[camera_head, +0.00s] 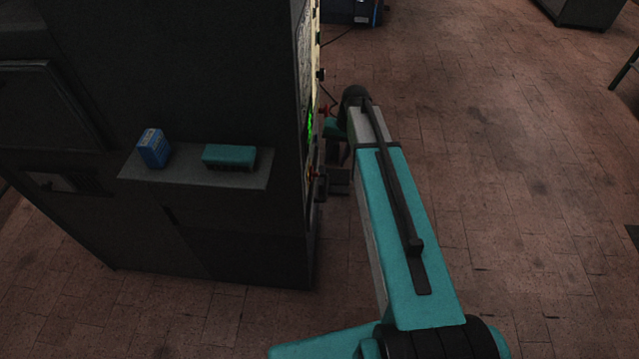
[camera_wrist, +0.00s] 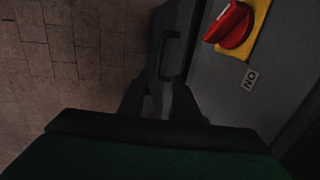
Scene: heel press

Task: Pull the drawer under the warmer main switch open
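In the wrist view a red rotary switch (camera_wrist: 232,25) sits on a yellow plate, with an "ON" label (camera_wrist: 250,79) beside it on the grey panel. Left of the panel is the dark drawer front (camera_wrist: 184,38) with a black bar handle (camera_wrist: 170,54). My gripper (camera_wrist: 157,98) shows at the bottom centre, its two dark fingers apart with a gap between them. The handle lies ahead of the fingertips, not between them. In the head view my arm reaches along the machine's front, and the fingers are too dark and hidden to make out.
The dark machine cabinet (camera_head: 215,60) stands left of my arm. Its side shelf (camera_head: 190,177) holds a blue box (camera_head: 153,148) and a teal block (camera_head: 229,157). Open brick floor (camera_head: 510,170) lies to the right. Other equipment (camera_head: 585,10) stands far back.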

